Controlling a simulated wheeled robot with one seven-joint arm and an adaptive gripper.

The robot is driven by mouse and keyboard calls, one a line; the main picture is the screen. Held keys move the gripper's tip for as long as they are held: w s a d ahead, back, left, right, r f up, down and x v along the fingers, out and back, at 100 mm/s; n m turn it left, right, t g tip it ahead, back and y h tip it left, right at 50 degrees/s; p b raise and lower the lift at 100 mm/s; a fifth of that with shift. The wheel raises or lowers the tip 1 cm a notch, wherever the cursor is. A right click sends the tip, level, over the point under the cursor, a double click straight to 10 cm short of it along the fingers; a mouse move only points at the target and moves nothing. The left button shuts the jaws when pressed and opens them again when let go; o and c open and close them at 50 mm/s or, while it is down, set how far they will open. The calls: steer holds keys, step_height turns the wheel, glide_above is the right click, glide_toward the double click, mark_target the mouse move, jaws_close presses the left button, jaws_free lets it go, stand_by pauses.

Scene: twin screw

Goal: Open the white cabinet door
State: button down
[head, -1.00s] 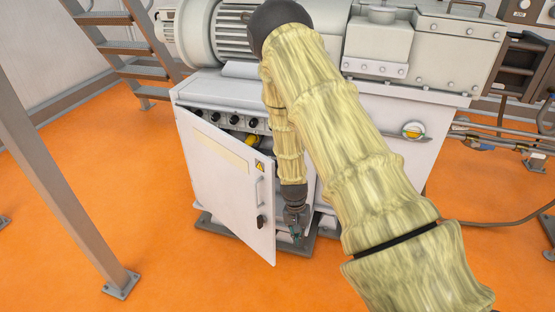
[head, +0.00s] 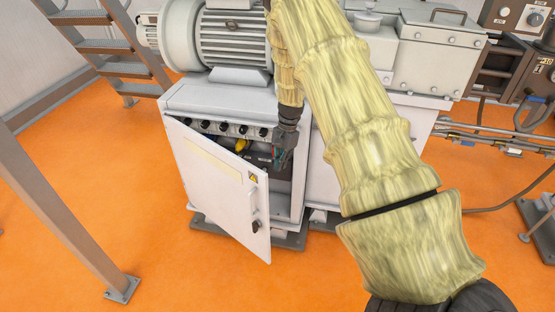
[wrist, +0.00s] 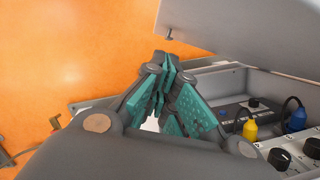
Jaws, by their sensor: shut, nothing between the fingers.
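The white cabinet door (head: 215,190) stands partly open in the head view, swung out toward the lower left. It has a handle and a dark latch (head: 256,226) near its free edge, and a yellow warning label. The cabinet (head: 225,97) behind it shows a row of black knobs and a dark interior. My gripper (head: 279,160) is at the right side of the opening, behind the door's free edge. In the wrist view my gripper (wrist: 165,88) has its teal-padded fingers together and empty. The door (wrist: 250,35) shows at the top right there, apart from the fingers.
A yellow plug (wrist: 250,129) and a blue plug (wrist: 296,118) are inside the cabinet. A large motor (head: 235,38) sits on top. A grey post (head: 75,215) stands at left, with metal stairs (head: 105,47) behind. The orange floor before the door is clear.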

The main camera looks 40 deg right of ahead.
steer(key=s+a+f+p, duration=0.1)
steer(key=a+f+p, duration=0.1)
steer(key=a+f, duration=0.3)
steer(key=shift+s+a+f, duration=0.2)
steer(key=shift+s+f, duration=0.1)
steer(key=shift+f, duration=0.2)
